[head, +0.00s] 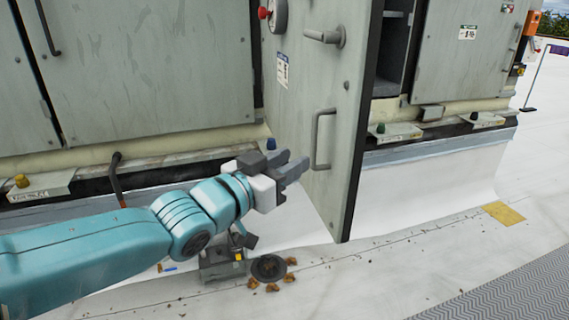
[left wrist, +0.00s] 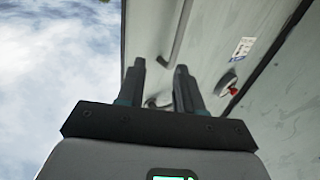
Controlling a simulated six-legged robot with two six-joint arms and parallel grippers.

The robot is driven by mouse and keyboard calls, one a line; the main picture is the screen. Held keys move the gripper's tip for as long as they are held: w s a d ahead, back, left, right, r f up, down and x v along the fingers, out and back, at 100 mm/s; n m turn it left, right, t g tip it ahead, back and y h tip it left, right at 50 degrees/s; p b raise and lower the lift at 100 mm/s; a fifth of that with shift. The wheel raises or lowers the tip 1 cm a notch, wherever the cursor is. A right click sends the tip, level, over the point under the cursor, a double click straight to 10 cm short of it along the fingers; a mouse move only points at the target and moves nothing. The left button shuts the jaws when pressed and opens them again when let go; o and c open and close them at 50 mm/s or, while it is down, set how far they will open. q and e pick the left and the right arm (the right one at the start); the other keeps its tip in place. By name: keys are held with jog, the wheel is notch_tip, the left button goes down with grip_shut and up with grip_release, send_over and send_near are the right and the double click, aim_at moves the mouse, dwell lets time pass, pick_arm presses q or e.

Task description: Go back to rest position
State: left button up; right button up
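My left gripper (head: 290,172) is in front of the open grey cabinet door (head: 340,95), just left of its U-shaped handle (head: 318,140). Its two grey fingers are apart with nothing between them. In the left wrist view the fingers (left wrist: 163,82) also stand apart, with the door panel (left wrist: 205,45) behind them. The gripper looks clear of the handle, though the exact gap is hard to tell. My teal left arm reaches in from the left. My right gripper is not in view.
Grey cabinets (head: 150,65) line the back. The open door juts toward me, with a lever (head: 325,37) above its handle. A dark round drain (head: 268,267) with brown debris lies on the white roof below. A grey walkway mat (head: 515,298) lies at right. The right foreground is clear.

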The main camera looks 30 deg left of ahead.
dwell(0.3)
pick_arm(q)
jog(key=w+d+f+n+g, duration=0.1)
jog(key=d+f+g, duration=0.15)
jog(key=f, duration=0.85)
jog(key=d+f+g, duration=0.2)
jog(key=f+g, duration=0.1)
jog(key=f, duration=0.9)
jog(key=w+d+f+n+g, duration=0.1)
jog(key=d+f+g, duration=0.15)
jog(key=f, duration=0.85)
jog(key=s+d+f+n+g, duration=0.1)
jog(key=s+d+f+g, duration=0.3)
jog(key=s+f, duration=0.75)
jog(key=s+d+f+n+g, duration=0.2)
jog(key=s+f+g, duration=0.3)
jog(key=s+f, duration=0.6)
notch_tip(320, 180, up, 14)
jog(key=p, duration=1.3)
jog(key=shift+s+a+m, duration=0.2)
jog(key=shift+m, duration=0.1)
